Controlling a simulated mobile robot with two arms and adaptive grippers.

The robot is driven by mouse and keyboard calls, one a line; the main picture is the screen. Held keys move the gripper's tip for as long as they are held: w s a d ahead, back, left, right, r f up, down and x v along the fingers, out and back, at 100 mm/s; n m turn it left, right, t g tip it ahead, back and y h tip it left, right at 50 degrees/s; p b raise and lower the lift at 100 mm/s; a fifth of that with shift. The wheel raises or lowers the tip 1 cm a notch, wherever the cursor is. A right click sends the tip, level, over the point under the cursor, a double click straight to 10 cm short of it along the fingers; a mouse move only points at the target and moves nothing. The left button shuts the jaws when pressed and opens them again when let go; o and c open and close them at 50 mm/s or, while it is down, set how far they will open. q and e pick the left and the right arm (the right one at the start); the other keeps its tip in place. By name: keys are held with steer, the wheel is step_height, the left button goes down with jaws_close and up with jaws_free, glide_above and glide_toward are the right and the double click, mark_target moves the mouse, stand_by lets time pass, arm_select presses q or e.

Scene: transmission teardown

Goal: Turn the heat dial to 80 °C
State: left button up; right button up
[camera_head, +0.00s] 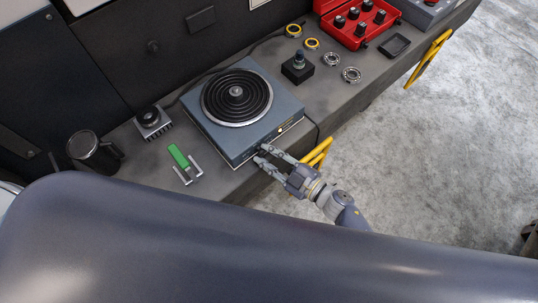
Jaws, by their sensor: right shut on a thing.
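A blue-grey hot plate (203,119) with a black ringed heating coil (237,97) on top stands on the dark bench. Its front panel faces the lower right and carries small marks and a light spot. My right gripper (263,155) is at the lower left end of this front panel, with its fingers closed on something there. The heat dial is mostly hidden between the fingertips, and its setting is too small to read. My left gripper is not in the picture.
A red case (344,38) with black parts, a black block (297,73), metal rings (332,59), yellow rings (311,43) and a black tray (395,45) lie to the right. A green-handled tool (179,157) and a dark mug (90,151) are at left.

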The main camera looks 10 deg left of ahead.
steer(key=o, duration=1.1)
steer(key=shift+c, duration=0.2)
